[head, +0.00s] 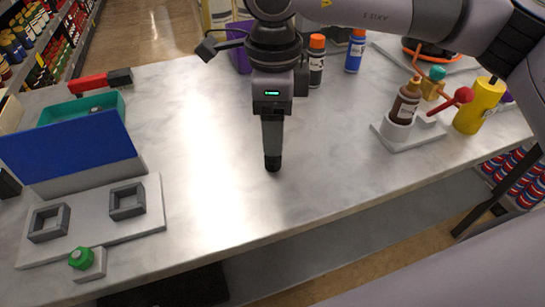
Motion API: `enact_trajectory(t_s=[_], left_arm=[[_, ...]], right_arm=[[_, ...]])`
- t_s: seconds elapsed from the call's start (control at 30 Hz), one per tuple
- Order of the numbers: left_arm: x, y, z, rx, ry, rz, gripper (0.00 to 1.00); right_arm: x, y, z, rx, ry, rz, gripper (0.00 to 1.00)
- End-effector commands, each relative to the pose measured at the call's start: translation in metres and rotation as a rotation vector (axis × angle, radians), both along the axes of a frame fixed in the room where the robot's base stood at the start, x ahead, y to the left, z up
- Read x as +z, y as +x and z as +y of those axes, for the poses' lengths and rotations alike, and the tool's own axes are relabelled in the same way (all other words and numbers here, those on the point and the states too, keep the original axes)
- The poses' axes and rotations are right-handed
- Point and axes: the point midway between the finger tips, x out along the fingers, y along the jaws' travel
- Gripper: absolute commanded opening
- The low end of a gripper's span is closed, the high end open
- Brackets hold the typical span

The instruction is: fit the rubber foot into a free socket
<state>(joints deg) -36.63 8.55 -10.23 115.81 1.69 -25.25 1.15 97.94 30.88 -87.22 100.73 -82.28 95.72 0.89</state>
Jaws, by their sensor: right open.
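My right gripper (272,165) points straight down over the middle of the table. It is seen edge-on, with one finger in front of the other, and is open; nothing shows in it. Two square grey open-topped sockets, a left one (48,223) and a right one (127,201), stand on a pale plate (95,258) at the front left. Both look empty and are well left of the gripper. I cannot pick out the rubber foot with certainty; a small item (95,110) in the teal tray (80,112) is too small to tell. My left gripper is out of view.
A blue panel (68,155) stands behind the plate, and a green hexagonal knob on a grey block (85,262) sits at its front. Spray cans (316,62), a brown bottle on a white stand (405,105) and a yellow cylinder (478,106) stand at the right. The table's middle is clear.

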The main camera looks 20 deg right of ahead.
Motion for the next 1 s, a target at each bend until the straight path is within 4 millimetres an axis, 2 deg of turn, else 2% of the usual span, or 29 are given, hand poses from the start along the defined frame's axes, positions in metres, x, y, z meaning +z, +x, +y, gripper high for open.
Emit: enact_trajectory(t_s=[0.4,0.7,0.77,0.8,0.9,1.0], left_arm=[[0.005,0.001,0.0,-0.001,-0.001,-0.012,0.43],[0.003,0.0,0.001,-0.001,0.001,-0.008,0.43],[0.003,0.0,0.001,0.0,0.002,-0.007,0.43],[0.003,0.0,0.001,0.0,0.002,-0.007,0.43],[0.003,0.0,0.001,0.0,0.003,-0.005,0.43],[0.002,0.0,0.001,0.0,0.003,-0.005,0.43]], right_arm=[[-0.056,-0.004,0.002,-0.001,0.005,0.005,0.61],[-0.061,-0.004,0.002,0.0,0.006,0.003,0.61],[-0.061,-0.004,0.002,0.0,0.006,0.003,0.41],[-0.061,-0.004,0.002,0.0,0.006,0.003,0.28],[-0.061,-0.004,0.002,0.0,0.006,0.003,0.01],[-0.061,-0.004,0.002,0.0,0.006,0.003,0.0]])
